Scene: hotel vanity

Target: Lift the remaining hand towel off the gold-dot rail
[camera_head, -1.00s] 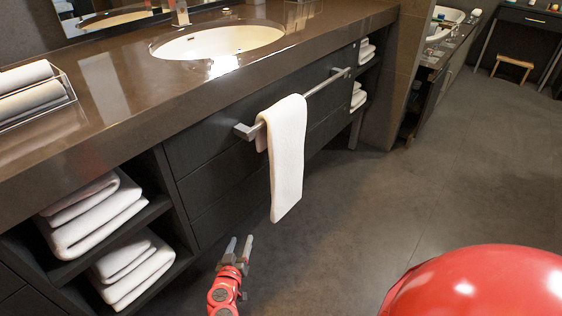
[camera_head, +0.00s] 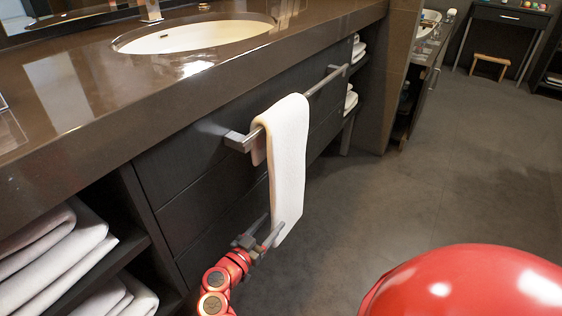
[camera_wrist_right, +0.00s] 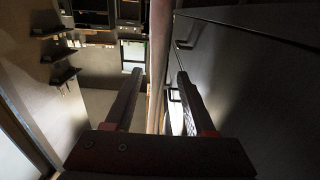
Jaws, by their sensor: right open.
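A white hand towel (camera_head: 281,160) hangs folded over the metal rail (camera_head: 313,88) on the dark drawer front, near the rail's near end. No gold dot can be made out on the rail. My right gripper (camera_head: 274,219) is open at the lower part of the towel, one finger on its front side and the other towards the drawers. In the right wrist view, a pale upright strip, probably the towel's edge (camera_wrist_right: 160,45), stands between the two open fingers (camera_wrist_right: 160,72). Contact cannot be told. My left gripper is not in view.
The brown counter (camera_head: 90,90) with a white sink (camera_head: 190,36) overhangs the drawers. Folded white towels (camera_head: 55,255) lie on open shelves at left, and more (camera_head: 351,100) at the far end. The floor (camera_head: 440,180) at right is clear.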

